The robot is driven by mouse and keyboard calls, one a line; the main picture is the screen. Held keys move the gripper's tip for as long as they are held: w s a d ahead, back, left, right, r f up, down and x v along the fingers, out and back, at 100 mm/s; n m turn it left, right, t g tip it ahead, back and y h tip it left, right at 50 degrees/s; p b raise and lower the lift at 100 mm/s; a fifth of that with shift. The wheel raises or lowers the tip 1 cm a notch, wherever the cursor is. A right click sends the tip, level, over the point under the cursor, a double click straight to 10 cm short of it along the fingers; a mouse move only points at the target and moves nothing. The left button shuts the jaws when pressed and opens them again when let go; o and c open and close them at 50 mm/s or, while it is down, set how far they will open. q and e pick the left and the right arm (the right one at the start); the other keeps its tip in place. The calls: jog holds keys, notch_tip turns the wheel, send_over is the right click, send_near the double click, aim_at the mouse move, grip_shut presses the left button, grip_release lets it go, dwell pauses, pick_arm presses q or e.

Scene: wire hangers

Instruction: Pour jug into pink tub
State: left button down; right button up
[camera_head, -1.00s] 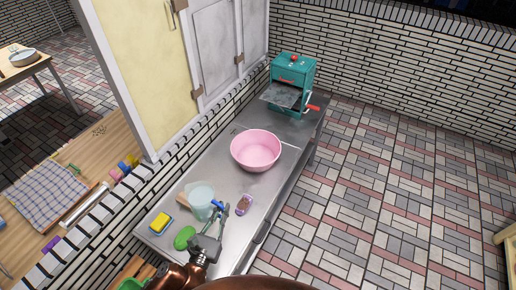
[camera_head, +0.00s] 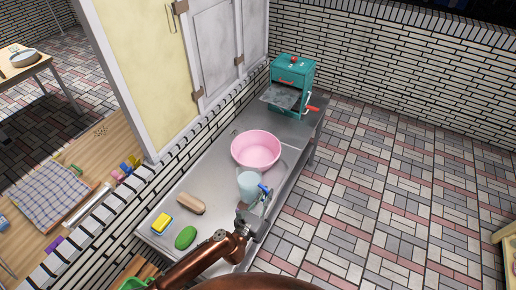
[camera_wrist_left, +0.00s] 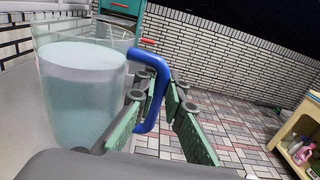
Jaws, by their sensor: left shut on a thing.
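The jug (camera_head: 248,184) is translucent with a blue handle and looks roughly upright, near the front rim of the pink tub (camera_head: 255,146). The tub is a round open bowl on the metal counter. My left gripper (camera_head: 261,208) is shut on the jug's blue handle, just right of and below the jug. In the left wrist view the jug (camera_wrist_left: 82,95) fills the left side, with pale bluish liquid inside, and its handle (camera_wrist_left: 150,100) lies between the fingers. I cannot tell how high the jug is above the counter. My right gripper is not in view.
On the near counter (camera_head: 222,166) lie a brown block-like brush (camera_head: 190,203), a yellow sponge (camera_head: 161,222) and a green oval thing (camera_head: 186,237). A teal machine (camera_head: 292,82) with a red-handled crank stands at the far end. A wall runs along the left.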

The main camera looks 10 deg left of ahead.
pick_arm(q)
jog(key=w+d+m+g+h+p, duration=0.1)
jog(key=w+d, duration=0.3)
jog(key=w, duration=0.4)
jog(key=w+d+m+g+h+p, duration=0.1)
jog(key=w+d+m+h, duration=0.1)
jog(key=w, duration=0.6)
jog(key=shift+w+d+r+h, duration=0.35)
jog(key=shift+d+r+h, duration=0.15)
jog(key=shift+d, duration=0.5)
jog(key=n, duration=0.2)
jog(key=shift+f+n+p, duration=0.2)
jog(key=shift+n+p, duration=0.1)
jog(key=shift+p, duration=0.1)
jog(key=shift+w+a+f+n+g+b, duration=0.2)
jog(key=shift+f+n+b, duration=0.1)
jog(key=shift+n, duration=0.25)
jog(key=shift+w+a+f+n+g+b, duration=0.1)
jog(key=shift+a+f+n+g+b, duration=0.15)
jog(key=shift+n, duration=0.3)
dwell(1.9)
